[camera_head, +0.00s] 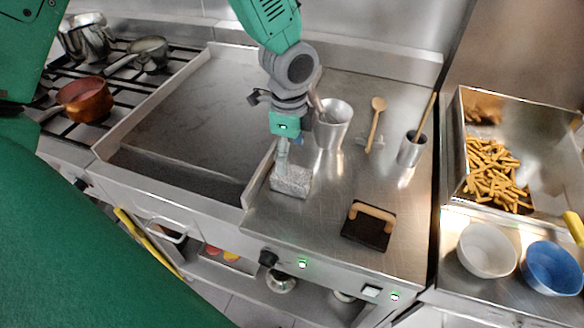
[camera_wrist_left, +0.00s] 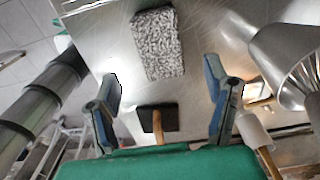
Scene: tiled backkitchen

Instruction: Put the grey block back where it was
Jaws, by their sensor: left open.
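The grey block (camera_head: 291,181) has a speckled, rough surface. It rests on the steel counter (camera_head: 330,200), just right of the griddle's raised edge. In the left wrist view the grey block (camera_wrist_left: 157,43) lies beyond the fingertips, roughly in line with the gap between them. My left gripper (camera_head: 283,158) is over the block's upper left part in the head view. In the left wrist view my left gripper (camera_wrist_left: 162,80) has its fingers wide apart with nothing between them. My right gripper is not in view.
A metal cup (camera_head: 333,125) stands close right of my left gripper. A wooden spoon (camera_head: 375,125), a small utensil holder (camera_head: 411,151) and a black wooden-handled tool (camera_head: 369,226) are further right. The flat griddle (camera_head: 190,110) is left. Bare counter lies between block and black tool.

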